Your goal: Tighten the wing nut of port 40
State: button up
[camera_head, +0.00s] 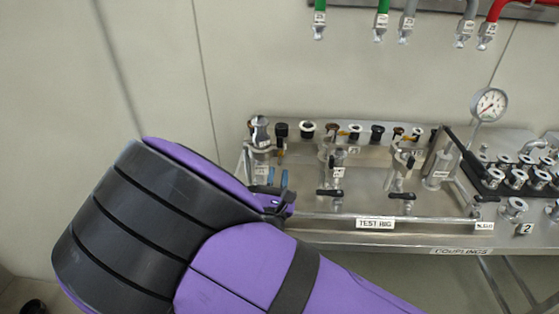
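The test rig (376,223) is a steel bench with several upright ports along it. A left port (261,140), a middle port (332,150) and a right port (404,155) carry small white tags, too small to read, so I cannot tell which is port 40. Black wing-shaped handles show below the middle port (329,193) and the right port (402,196). My gripper (277,181) is at the front of the left port, its narrow blue and dark tips pointing up. Whatever it may touch there is hidden, and its opening is unclear.
A row of dark, white and brown caps (307,130) lines the rig's back. A gauge (490,104) and a black lever (461,150) stand at the right, beside a block of couplings (514,178). Hoses (383,20) hang above. My purple arm covers the lower left.

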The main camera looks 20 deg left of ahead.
aim_at(280, 161)
jog(key=shift+x, duration=2.55)
grip_shut()
